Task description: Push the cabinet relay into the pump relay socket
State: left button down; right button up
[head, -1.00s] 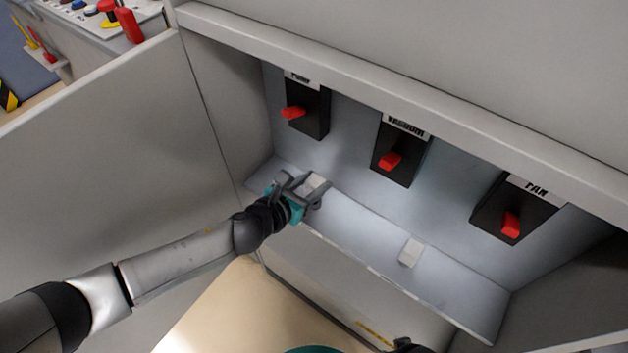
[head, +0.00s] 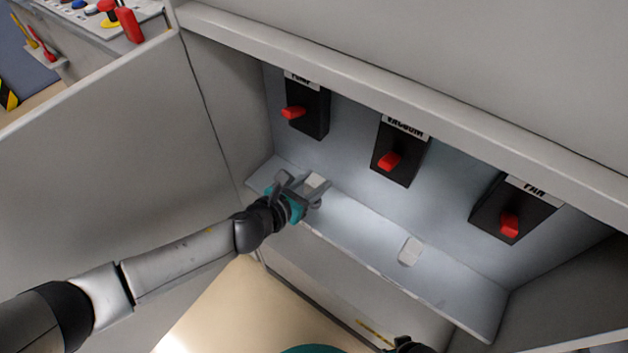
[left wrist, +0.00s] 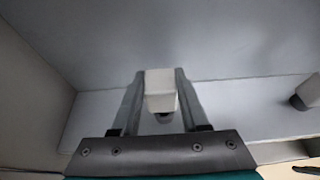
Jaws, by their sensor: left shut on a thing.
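My left gripper (head: 318,192) is inside the open cabinet, low at the left end above the shelf. It is shut on a small white block, the relay (head: 315,181). In the left wrist view the relay (left wrist: 160,88) sits between the two fingers, with a dark part under its near end. The pump unit (head: 308,108), a black plate with a red lever, is on the back wall above the gripper. I cannot make out a pump relay socket. A dark piece at the bottom edge of the head view may be my right gripper, but its fingers do not show.
A second white block (head: 410,250) stands on the cabinet shelf (head: 350,232) to the right; it also shows in the left wrist view (left wrist: 308,92). Vacuum (head: 400,152) and fan (head: 512,210) units with red levers are on the back wall. The cabinet's left side wall is close to the gripper.

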pick_arm(q)
jog(key=shift+f+b, duration=1.2)
jog(key=shift+f, duration=0.25)
pick_arm(e)
jog(key=shift+s+x, duration=0.25)
jog(key=shift+x, duration=0.9)
pick_arm(q)
jog(key=shift+c, duration=1.7)
grip_release()
pick_arm(e)
jog(key=shift+w, duration=0.1)
pick_arm(q)
jog(key=shift+s+a+r, duration=0.15)
jog(key=shift+s, duration=0.05)
jog(key=p+v, duration=0.3)
jog(key=v, duration=1.1)
jog(key=shift+s+a+p, duration=0.25)
jog(key=shift+s+p, duration=0.05)
jog(key=shift+p, duration=0.1)
pick_arm(e)
jog(key=shift+s+d+f, duration=0.1)
jog(key=shift+s+d, duration=0.7)
jog(key=shift+s, duration=0.35)
jog(key=shift+s+d+f, duration=0.1)
jog(key=shift+s+d, duration=0.75)
jog(key=shift+s, duration=0.3)
